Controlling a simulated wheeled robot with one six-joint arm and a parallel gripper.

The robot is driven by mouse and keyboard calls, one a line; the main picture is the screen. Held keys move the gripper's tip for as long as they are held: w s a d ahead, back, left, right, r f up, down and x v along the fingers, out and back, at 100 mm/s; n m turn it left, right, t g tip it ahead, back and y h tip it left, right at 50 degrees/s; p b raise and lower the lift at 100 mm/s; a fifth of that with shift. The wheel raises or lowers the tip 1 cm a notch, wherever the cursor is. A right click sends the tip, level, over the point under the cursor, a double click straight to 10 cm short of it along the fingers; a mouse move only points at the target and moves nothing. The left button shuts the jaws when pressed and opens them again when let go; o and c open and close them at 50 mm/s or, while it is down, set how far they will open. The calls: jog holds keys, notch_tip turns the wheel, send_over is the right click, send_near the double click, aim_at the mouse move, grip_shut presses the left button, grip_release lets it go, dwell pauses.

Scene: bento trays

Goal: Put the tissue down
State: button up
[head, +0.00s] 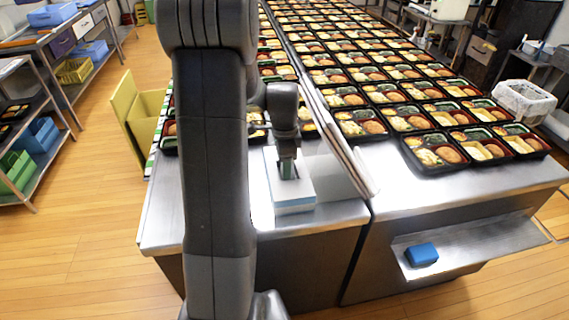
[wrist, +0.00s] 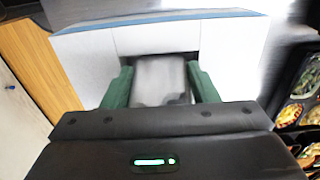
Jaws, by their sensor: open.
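A white box with a pale blue base, likely the tissue box (head: 291,204), sits flat on the metal table (head: 330,217) near its front edge. My gripper (head: 288,172) points down at the top of the box. In the wrist view my gripper (wrist: 161,86) is open, with a green finger on each side. The white box (wrist: 85,55) with its blue edge fills the view beyond the fingers. A grey patch shows between the fingers; I cannot tell whether it is a tissue or an opening. Whether the fingers touch the box is unclear.
Rows of filled bento trays (head: 433,153) cover the table to the right and back. A raised divider (head: 345,158) runs just right of the box. A blue object (head: 422,255) lies on a low shelf.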

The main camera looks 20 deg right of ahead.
notch_tip(320, 180, up, 12)
jog(key=shift+f, duration=0.2)
jog(key=shift+f, duration=0.1)
notch_tip(320, 180, down, 12)
jog(key=shift+f, duration=0.2)
notch_tip(320, 180, up, 3)
jog(key=shift+f, duration=0.1)
jog(key=shift+r, duration=0.55)
jog(key=shift+f, duration=0.15)
